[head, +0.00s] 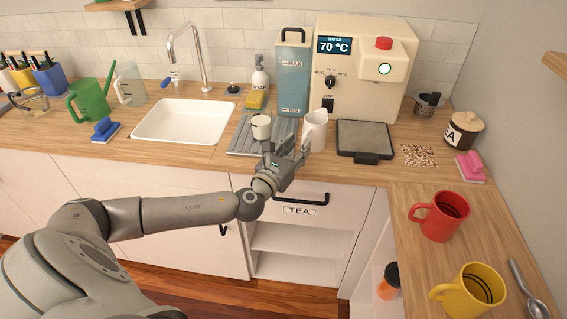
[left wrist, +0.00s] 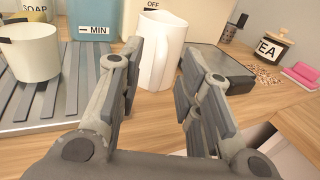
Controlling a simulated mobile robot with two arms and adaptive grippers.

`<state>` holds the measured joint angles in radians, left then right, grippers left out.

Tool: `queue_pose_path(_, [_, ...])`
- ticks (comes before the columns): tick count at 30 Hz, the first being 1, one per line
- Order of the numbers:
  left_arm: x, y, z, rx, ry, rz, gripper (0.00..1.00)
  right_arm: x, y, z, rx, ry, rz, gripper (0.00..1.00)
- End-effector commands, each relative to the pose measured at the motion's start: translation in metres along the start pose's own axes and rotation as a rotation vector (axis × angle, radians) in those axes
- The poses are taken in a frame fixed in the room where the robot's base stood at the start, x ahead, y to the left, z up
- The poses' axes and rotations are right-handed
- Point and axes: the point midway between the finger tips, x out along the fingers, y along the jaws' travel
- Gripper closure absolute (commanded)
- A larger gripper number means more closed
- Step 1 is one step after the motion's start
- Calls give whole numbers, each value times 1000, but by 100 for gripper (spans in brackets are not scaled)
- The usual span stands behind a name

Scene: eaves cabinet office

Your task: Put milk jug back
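The white milk jug (head: 314,131) stands upright on the wooden counter, between the grey ribbed drainer and the machine's dark plate. In the left wrist view the jug (left wrist: 164,52) shows ahead, in the gap between my fingers. My left gripper (head: 288,148) is open and empty at the counter's front edge, just in front of the jug. Its fingertips (left wrist: 163,57) point towards the jug; whether either touches it I cannot tell. My right gripper is not in view.
A cream mug (head: 261,127) stands on the grey drainer (head: 240,141), left of the jug. A blue-grey water tank (head: 292,80) and a cream water machine (head: 360,65) stand behind. The dark plate (head: 363,138) is right of the jug. Spilled grains (head: 420,156) lie farther right.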

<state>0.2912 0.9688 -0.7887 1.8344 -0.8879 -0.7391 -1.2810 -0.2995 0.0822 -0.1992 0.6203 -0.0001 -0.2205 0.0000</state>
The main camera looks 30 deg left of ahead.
Motion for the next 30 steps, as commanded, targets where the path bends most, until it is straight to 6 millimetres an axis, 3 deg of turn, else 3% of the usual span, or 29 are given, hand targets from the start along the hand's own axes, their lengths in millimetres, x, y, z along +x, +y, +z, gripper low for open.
queue_pose_path(6, [-42, 0, -3, 3, 3, -2, 67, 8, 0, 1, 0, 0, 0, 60])
queue_pose_path(13, [-71, 0, -2, 1, 2, -1, 67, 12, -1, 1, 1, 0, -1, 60])
queue_pose_path(26, [-80, -1, -1, -8, 3, 0, 67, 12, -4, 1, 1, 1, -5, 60])
queue_pose_path(30, [-78, -8, -19, -135, 50, 4, 67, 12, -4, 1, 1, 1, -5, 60])
